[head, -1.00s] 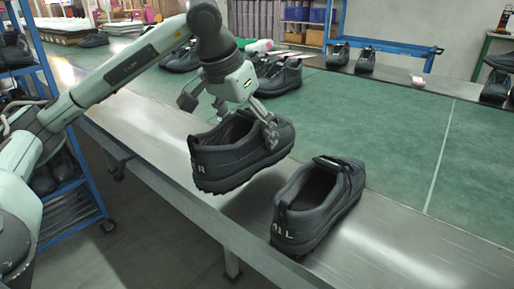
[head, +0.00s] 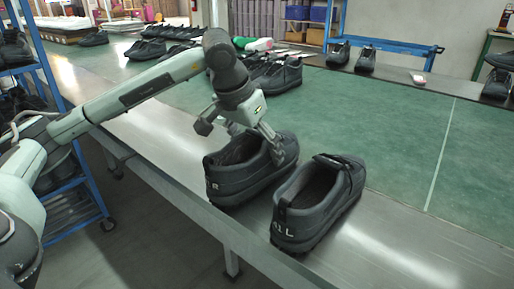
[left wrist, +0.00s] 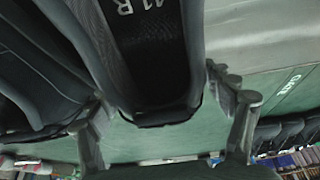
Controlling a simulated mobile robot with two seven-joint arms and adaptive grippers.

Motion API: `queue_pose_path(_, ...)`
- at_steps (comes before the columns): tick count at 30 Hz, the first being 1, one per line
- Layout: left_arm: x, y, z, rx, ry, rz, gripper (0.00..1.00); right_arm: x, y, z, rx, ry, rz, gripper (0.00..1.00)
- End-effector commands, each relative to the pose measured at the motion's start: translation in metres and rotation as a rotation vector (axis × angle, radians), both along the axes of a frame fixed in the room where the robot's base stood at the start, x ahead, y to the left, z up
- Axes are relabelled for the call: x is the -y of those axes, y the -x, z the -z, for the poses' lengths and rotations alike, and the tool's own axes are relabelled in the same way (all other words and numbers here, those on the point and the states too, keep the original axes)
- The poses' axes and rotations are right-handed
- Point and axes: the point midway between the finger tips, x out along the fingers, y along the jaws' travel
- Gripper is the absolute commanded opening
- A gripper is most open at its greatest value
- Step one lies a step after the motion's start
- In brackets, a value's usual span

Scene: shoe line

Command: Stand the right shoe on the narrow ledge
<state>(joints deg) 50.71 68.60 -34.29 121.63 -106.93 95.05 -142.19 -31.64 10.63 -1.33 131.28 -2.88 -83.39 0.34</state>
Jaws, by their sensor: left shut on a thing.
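The right shoe (head: 232,180), dark grey with a white R on its heel, is at the narrow metal ledge (head: 410,245), upright and roughly level. It looks down on the metal, but I cannot tell if its sole touches fully. My left gripper (head: 268,143) is shut on the shoe's front part from above. In the left wrist view, the shoe (left wrist: 150,50) hangs between the two fingers (left wrist: 168,118). The left shoe (head: 312,208), marked L, stands close beside it on the right. My right gripper is not in view.
A green belt (head: 400,140) runs behind the ledge, with several dark shoes (head: 275,75) farther back. The ledge is clear at right front and along the left. A blue rack (head: 75,190) stands on the floor at left.

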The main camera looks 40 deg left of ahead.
Motion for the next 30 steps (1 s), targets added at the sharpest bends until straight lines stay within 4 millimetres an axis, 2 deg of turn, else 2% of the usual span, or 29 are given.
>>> queue_pose_path(1,0.000,0.000,0.000,0.000,0.000,0.000,0.84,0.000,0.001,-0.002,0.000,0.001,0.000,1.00)
queue_pose_path(5,0.000,0.000,0.000,0.000,0.000,0.000,1.00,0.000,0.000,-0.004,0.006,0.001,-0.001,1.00)
queue_pose_path(18,0.000,0.000,-0.005,0.000,0.000,0.000,1.00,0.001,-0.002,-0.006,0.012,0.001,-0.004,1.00)
queue_pose_path(23,-0.001,0.010,-0.030,0.005,-0.001,0.000,1.00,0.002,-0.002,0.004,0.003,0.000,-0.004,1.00)
queue_pose_path(30,-0.003,0.030,-0.080,0.005,-0.001,0.000,1.00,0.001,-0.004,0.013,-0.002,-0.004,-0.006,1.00)
